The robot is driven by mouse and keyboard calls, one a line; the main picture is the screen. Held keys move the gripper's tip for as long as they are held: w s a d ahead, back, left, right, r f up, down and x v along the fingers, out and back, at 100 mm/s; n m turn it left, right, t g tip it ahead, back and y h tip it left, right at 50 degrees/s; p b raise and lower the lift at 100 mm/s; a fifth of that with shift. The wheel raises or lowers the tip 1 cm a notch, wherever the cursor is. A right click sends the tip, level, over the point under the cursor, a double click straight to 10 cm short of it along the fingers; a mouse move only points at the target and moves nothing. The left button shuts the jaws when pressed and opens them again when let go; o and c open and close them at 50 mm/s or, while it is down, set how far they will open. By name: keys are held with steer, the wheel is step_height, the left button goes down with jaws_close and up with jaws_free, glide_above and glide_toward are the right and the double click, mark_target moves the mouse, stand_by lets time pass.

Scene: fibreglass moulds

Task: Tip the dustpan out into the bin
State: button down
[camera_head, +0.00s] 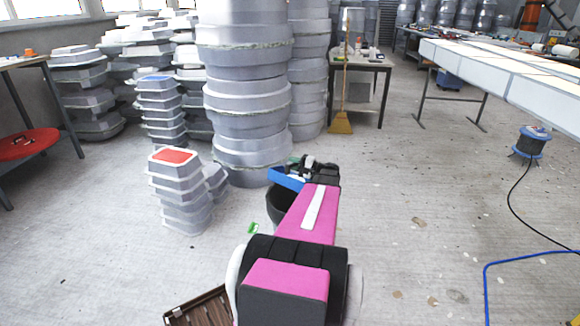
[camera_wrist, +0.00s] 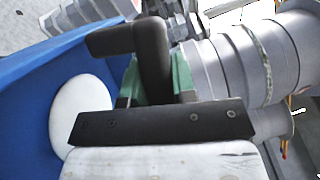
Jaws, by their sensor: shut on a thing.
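The blue dustpan (camera_head: 286,178) is held over the dark bin (camera_head: 280,208), near the bin's rim. My gripper (camera_head: 305,164) is shut on the dustpan. In the wrist view, the dustpan's blue side (camera_wrist: 35,85) fills the left, and a green part (camera_wrist: 181,78) shows between the black fingers of my gripper (camera_wrist: 165,88). A white oval patch (camera_wrist: 82,112) shows against the blue; I cannot tell what it is. My arm hides much of the bin and its inside. I cannot tell how far the dustpan is tilted or what it holds.
A small green piece (camera_head: 253,228) lies on the floor left of the bin. Stacked grey moulds (camera_head: 245,110) stand close behind it, and a shorter stack with a red top (camera_head: 176,190) is at left. A brown slatted crate (camera_head: 200,308) is at the bottom. Floor to the right is mostly clear.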

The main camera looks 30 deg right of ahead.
steer(key=d+m, duration=0.2)
steer(key=w+d+f+m+t, duration=0.1)
steer(key=d+m, duration=0.1)
steer(key=w+d+m+t, duration=0.1)
steer(key=d+m, duration=0.1)
steer(key=shift+w+d+f+m, duration=0.25)
steer(key=shift+d+f+m, duration=0.05)
steer(key=shift+f, duration=0.1)
steer(key=shift+w+d+f+m+t+h, duration=0.15)
steer(key=shift+w+d+f+m+t, duration=0.05)
steer(key=shift+d+m, duration=0.4)
steer(key=shift+w+d+f+m+t+h, duration=0.2)
steer(key=shift+d+m, duration=0.25)
steer(key=shift+m, duration=0.15)
steer(key=shift+a+r, duration=0.1)
